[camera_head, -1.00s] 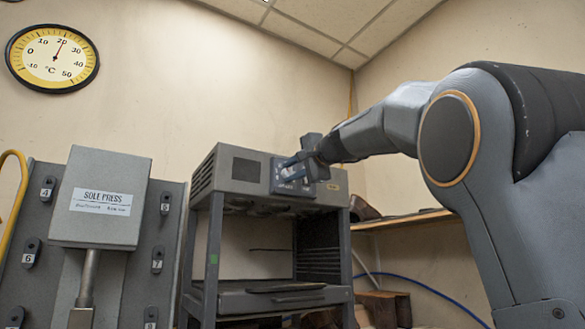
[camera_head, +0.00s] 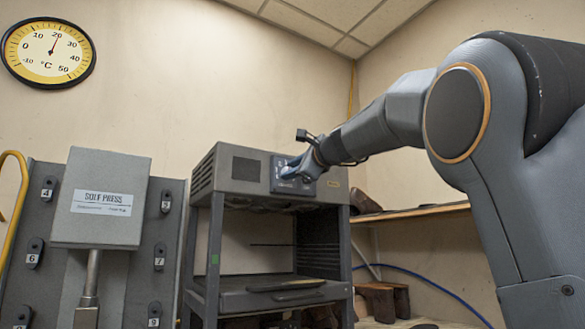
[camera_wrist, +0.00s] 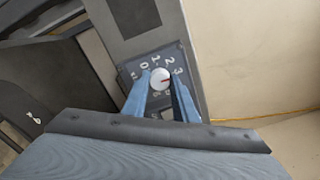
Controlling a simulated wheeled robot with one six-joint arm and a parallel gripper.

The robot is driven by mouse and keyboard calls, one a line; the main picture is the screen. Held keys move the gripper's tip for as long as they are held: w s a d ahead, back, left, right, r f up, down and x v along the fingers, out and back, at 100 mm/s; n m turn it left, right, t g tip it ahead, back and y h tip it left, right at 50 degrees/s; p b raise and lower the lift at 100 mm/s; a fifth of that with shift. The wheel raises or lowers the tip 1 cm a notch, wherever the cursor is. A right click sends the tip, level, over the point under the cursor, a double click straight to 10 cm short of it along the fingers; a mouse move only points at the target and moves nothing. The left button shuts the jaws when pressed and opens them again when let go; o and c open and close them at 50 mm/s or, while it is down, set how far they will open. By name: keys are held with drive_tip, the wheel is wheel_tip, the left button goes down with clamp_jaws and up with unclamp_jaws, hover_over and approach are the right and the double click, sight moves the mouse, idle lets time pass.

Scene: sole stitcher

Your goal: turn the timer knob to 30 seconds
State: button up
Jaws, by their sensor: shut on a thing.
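In the head view my gripper (camera_head: 303,168) is at the right of the machine's front panel (camera_head: 281,184) and hides the knob.
The grey machine (camera_head: 230,178) stands on an open frame with a lower tray (camera_head: 245,297). A sole press (camera_head: 102,230) stands at left beside numbered pegs. A wall shelf (camera_head: 410,213) is at right, below my arm. A round thermometer (camera_head: 48,52) hangs on the wall.

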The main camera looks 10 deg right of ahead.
idle(0.5)
drive_tip(key=o, duration=1)
drive_tip(key=shift+o, duration=0.2)
drive_tip(key=b+v, duration=0.3)
drive_tip(key=v, duration=0.4)
drive_tip(key=shift+s+d+b, duration=0.15)
drive_tip(key=shift+s+b, duration=0.15)
drive_tip(key=shift+s, duration=0.05)
